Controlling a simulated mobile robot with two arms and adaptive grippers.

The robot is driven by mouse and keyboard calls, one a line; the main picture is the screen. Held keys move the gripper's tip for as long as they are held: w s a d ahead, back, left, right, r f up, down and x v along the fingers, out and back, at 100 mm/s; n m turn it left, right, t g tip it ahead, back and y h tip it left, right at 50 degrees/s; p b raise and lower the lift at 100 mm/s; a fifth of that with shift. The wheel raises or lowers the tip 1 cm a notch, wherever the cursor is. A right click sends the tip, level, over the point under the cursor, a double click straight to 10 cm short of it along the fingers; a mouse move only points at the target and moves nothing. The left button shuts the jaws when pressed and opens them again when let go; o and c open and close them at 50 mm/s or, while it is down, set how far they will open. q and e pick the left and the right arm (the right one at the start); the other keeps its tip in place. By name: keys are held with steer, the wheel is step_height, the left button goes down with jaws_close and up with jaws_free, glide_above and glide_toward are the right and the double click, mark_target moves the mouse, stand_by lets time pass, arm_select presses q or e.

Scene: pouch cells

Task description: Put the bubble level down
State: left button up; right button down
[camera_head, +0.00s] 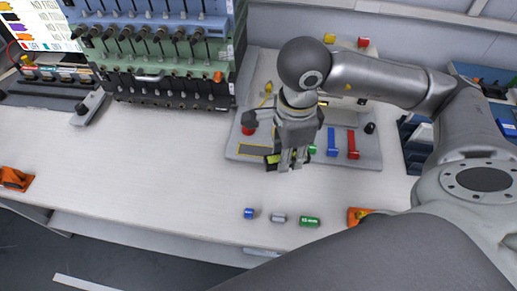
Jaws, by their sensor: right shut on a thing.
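My right gripper (290,160) points down over the front edge of the grey tray (238,150), near the middle of the picture. It is shut on a small yellow-green thing (272,159), which looks like the bubble level. Only its end shows beside the fingers; the rest is hidden. I cannot tell whether it touches the surface below. My left gripper is out of view.
On the tray are a blue handle (332,142), a red handle (353,145) and other small parts. On the white bench (130,165) in front lie a blue piece (249,213), a grey piece (278,218) and a green piece (309,222). The bench's left middle is clear.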

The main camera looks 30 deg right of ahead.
steer(key=shift+s+d+r+m, duration=0.15)
steer(key=shift+m, duration=0.75)
steer(key=shift+s+d+r+m, duration=0.15)
steer(key=shift+s+m, duration=0.1)
steer(key=shift+m, duration=0.75)
steer(key=shift+w+f+m, duration=0.2)
steer(key=shift+w+m, duration=0.1)
steer(key=shift+w, duration=0.1)
steer(key=w+f+p, duration=0.2)
steer(key=w+f, duration=0.1)
steer(key=w, duration=0.5)
glide_above(258, 151)
steer(key=s, duration=0.1)
step_height(258, 151, down, 5)
steer(key=shift+d+f+p, duration=0.1)
steer(key=shift+f+p, duration=0.1)
steer(key=shift+p, duration=0.2)
steer(key=shift+w+f, duration=0.55)
steer(key=shift+f, duration=0.1)
step_height(258, 151, down, 2)
steer(key=shift+f+p, duration=0.15)
steer(key=shift+p, duration=0.5)
steer(key=shift+f, duration=0.35)
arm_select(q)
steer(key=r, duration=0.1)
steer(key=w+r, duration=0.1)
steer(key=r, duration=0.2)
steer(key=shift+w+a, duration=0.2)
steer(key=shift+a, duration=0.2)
